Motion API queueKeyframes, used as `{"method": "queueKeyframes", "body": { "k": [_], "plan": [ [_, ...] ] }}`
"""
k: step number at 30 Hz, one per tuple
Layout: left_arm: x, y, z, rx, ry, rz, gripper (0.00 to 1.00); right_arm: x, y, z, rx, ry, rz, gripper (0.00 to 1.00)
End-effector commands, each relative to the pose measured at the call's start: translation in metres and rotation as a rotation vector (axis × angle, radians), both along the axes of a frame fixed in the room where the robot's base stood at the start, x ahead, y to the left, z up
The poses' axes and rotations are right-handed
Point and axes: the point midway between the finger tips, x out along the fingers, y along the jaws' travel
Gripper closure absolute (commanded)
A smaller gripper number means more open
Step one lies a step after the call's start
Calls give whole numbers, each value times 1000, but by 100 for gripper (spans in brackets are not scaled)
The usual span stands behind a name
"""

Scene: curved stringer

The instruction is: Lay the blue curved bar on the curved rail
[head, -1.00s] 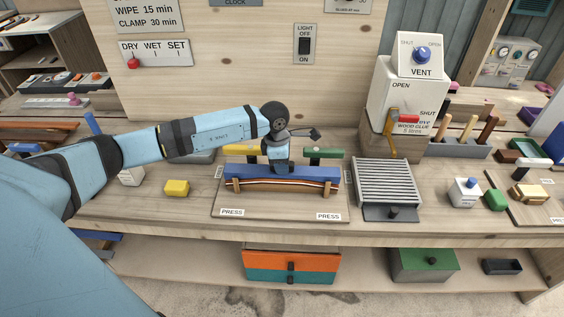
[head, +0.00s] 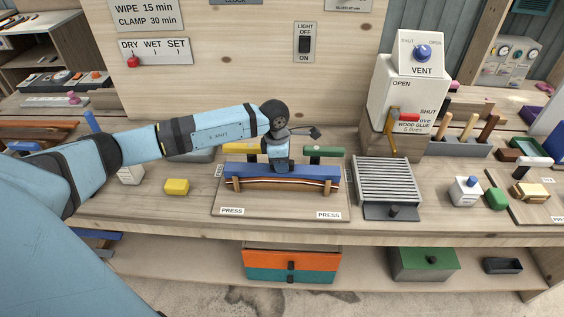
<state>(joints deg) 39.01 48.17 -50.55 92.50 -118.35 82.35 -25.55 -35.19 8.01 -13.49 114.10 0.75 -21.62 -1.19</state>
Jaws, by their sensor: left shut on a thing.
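The blue curved bar (head: 314,171) lies lengthwise along the curved rail (head: 283,187) on the board labelled PRESS. The rail shows as a thin brown and white curved strip below the bar, held at two wooden posts. The bar sits right above the strip; I cannot tell whether it touches along its whole length. My left gripper (head: 278,167) points down at the middle of the bar and is shut on it. Its fingertips are partly hidden by the bar. My right gripper is not in view.
A yellow handle (head: 240,148) and a green handle (head: 324,151) stand behind the bar. A yellow block (head: 177,187) lies to the left. A ribbed grey rack (head: 388,182) and a glue dispenser (head: 405,97) stand to the right. The board's front strip is clear.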

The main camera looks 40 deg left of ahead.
Motion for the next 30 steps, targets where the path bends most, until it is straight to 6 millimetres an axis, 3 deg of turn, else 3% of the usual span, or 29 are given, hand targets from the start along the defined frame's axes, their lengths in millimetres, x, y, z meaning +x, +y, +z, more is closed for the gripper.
{"method": "queueKeyframes", "body": {
  "k": [24,25,28,30],
  "plan": [
    [0,0,-7,1,-1,0,100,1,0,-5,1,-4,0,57],
    [0,0,-7,1,-1,0,68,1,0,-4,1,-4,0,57],
    [0,0,-7,1,-1,0,45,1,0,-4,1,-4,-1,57],
    [0,0,-7,1,-1,0,43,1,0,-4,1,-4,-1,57]
  ]
}}
